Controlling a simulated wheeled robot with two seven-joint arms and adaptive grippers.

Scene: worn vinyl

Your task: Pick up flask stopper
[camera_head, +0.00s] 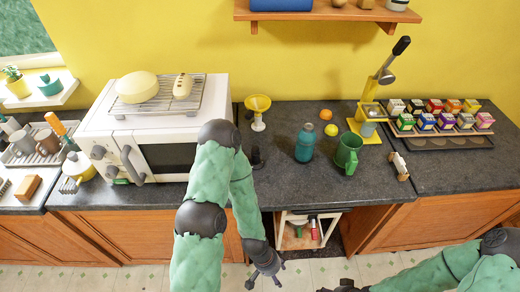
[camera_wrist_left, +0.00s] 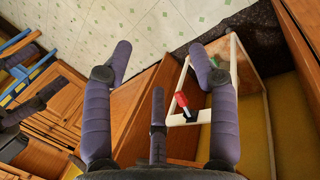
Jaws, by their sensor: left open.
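I cannot tell for sure which thing is the flask stopper. A red item (camera_head: 314,232) also shows in the open space under the counter in the head view. A teal flask (camera_head: 304,145) stands upright on the counter. My left gripper (camera_head: 265,274) is low in front of the cabinets, its fingers spread and empty; it also shows in the left wrist view (camera_wrist_left: 160,70). My right gripper (camera_head: 343,288) is partly cut off at the bottom edge.
The white-framed shelf (camera_wrist_left: 240,50) is between wooden cabinet fronts below the counter edge.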

